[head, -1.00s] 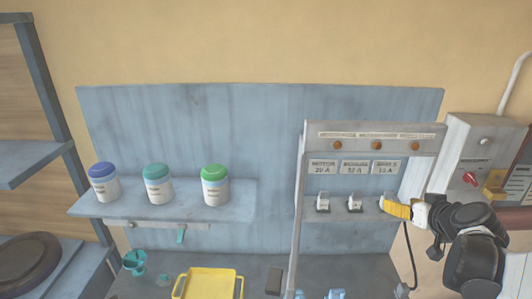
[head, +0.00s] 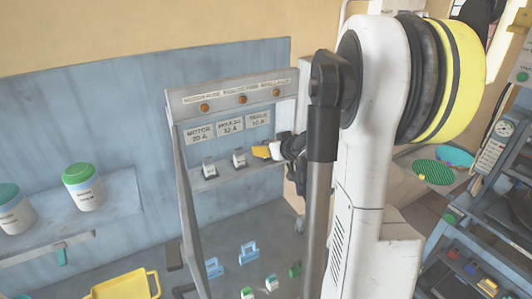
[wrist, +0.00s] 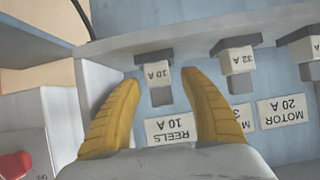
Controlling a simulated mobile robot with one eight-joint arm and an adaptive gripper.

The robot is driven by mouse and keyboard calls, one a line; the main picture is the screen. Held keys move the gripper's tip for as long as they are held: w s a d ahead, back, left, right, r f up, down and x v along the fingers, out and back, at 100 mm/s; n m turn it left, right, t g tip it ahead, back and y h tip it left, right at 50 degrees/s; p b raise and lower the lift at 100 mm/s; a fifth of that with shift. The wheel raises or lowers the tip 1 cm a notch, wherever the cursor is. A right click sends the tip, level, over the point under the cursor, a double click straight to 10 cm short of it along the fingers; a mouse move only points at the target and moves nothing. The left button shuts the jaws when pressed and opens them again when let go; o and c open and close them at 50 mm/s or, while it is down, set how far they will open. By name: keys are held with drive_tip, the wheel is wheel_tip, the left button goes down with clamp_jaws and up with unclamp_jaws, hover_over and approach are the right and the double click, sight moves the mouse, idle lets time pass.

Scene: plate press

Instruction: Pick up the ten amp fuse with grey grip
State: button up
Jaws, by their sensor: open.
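The ten amp fuse (wrist: 158,75) is in the right-hand slot of the panel, with a dark grey grip and a white label reading 10 A. It shows upside down in the wrist view, above the REELS 10 A plate (wrist: 170,127). My gripper (wrist: 160,82) is open, its two yellow fingers on either side of the fuse, with visible gaps to it. In the head view my gripper (head: 262,152) is at the right end of the fuse row and hides this fuse.
The 32 A fuse (head: 239,158) and the 20 A fuse (head: 209,168) sit to the left in the same row. Blue pieces (head: 249,253) and green-and-white pieces (head: 295,269) lie on the bench below. A grey box with a red knob (wrist: 15,165) is close by.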

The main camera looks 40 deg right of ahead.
clamp_jaws()
idle(0.3)
